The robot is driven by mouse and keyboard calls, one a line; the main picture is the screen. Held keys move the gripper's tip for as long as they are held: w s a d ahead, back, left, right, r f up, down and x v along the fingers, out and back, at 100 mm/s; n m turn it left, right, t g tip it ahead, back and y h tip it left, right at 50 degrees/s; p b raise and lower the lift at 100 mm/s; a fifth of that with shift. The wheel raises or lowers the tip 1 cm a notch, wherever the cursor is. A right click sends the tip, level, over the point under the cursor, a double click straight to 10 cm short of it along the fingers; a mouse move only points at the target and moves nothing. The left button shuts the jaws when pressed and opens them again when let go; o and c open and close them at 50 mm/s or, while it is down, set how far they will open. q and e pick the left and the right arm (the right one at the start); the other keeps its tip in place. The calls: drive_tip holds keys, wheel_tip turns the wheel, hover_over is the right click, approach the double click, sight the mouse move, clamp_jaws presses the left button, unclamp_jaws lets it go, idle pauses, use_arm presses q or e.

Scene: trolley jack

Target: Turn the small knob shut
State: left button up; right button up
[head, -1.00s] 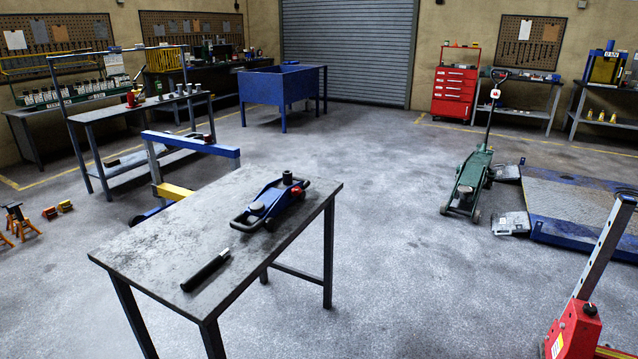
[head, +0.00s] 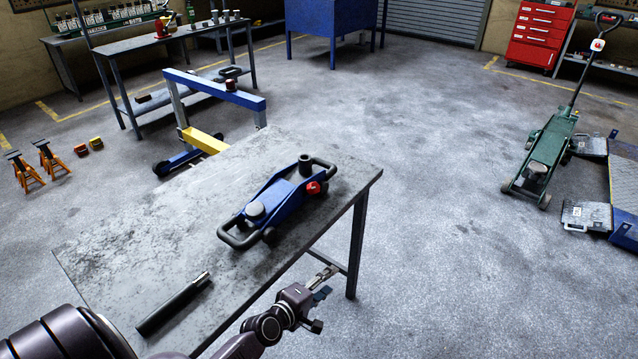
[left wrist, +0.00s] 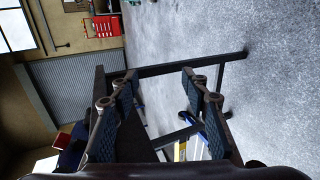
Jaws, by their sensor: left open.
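A small blue trolley jack (head: 283,198) lies on the worn grey metal table in the head view. A small red knob (head: 315,188) sits on its side near the far right end, beside a black upright socket (head: 305,165). I cannot tell how far the knob is turned. My left gripper (head: 322,285) is open and empty, off the table's right edge, apart from the jack and nearer to me. Its open fingers also show in the left wrist view (left wrist: 160,90), with nothing between them. My right gripper is not in view.
A black bar (head: 175,303) lies on the near part of the table (head: 130,235). A blue and yellow frame (head: 205,140) stands behind the table. A green trolley jack (head: 542,160) stands on the floor at right. The floor between is clear.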

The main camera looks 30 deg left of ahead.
use_arm(q)
drive_tip(key=w+a+r+n+t, duration=0.1)
drive_tip(key=w+r+n+t, duration=0.15)
drive_tip(key=r, duration=0.75)
drive_tip(key=n+t+y, duration=0.2)
drive_tip(key=n+y, duration=0.2)
drive_tip(key=n, duration=0.5)
approach(313, 190)
drive_tip(key=w, duration=0.3)
drive_tip(key=shift+w+d+f, duration=0.15)
drive_tip(key=shift+w, duration=0.15)
drive_tip(key=shift+w+a+r+n+y, duration=0.2)
drive_tip(key=shift+w+a, duration=0.1)
drive_tip(key=shift+w, duration=0.3)
drive_tip(key=shift+w+a+r+n+y, duration=0.15)
drive_tip(key=shift+w+a, duration=0.1)
drive_tip(key=shift+w, duration=0.4)
drive_tip(key=w, duration=0.3)
drive_tip(key=w+b, duration=0.1)
drive_tip(key=shift+w+a+f, duration=0.3)
drive_tip(key=shift+a, duration=0.1)
drive_tip(key=shift+w+r, duration=0.1)
drive_tip(key=shift+w, duration=0.25)
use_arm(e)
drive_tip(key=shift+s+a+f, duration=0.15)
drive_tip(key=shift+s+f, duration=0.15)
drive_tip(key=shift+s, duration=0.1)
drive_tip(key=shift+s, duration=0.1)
